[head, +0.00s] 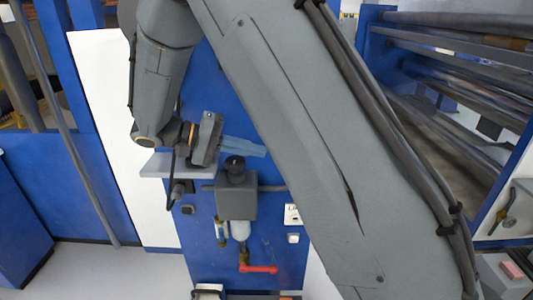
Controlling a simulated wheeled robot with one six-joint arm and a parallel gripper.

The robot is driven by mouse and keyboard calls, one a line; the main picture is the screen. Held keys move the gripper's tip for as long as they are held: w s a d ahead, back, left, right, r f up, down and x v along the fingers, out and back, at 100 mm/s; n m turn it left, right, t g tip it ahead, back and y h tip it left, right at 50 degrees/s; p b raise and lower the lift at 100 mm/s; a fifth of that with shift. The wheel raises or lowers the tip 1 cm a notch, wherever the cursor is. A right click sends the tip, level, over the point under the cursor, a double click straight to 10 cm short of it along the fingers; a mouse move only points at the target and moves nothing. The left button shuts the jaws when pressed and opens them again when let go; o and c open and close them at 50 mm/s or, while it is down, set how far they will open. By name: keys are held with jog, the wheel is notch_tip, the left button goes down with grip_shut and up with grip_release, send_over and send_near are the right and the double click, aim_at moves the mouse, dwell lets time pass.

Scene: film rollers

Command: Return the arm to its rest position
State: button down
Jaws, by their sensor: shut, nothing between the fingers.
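My arm crosses the view, with its large grey link running from the top centre to the bottom right. Its forearm hangs at the upper left and ends in a wrist. My gripper (243,148) points right from that wrist, its blue-grey fingers shut and empty. It is in front of the blue machine panel (264,225), above a grey regulator unit with a dark round knob (236,196). I cannot tell how far the fingers are from the panel. The large link hides part of the panel.
A pale ledge (165,167) shows below the wrist. A red handle (259,268) sits low on the panel. Metal rollers (455,62) in a blue frame fill the right side. A slanting pole (68,130) stands left. Pale floor (95,272) is clear at the lower left.

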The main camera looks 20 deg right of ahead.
jog(key=shift+a+r, duration=0.2)
jog(key=shift+a, duration=0.3)
jog(key=s+d+f+n+t+y, duration=0.1)
jog(key=s+f+y, duration=0.4)
jog(key=s+y, duration=0.2)
jog(key=s+d+f+n+t+y, duration=0.1)
jog(key=s+f+y, duration=0.5)
jog(key=s, duration=0.5)
jog(key=shift+d+f+y, duration=0.15)
jog(key=shift+f+y, duration=0.1)
jog(key=shift+y, duration=0.15)
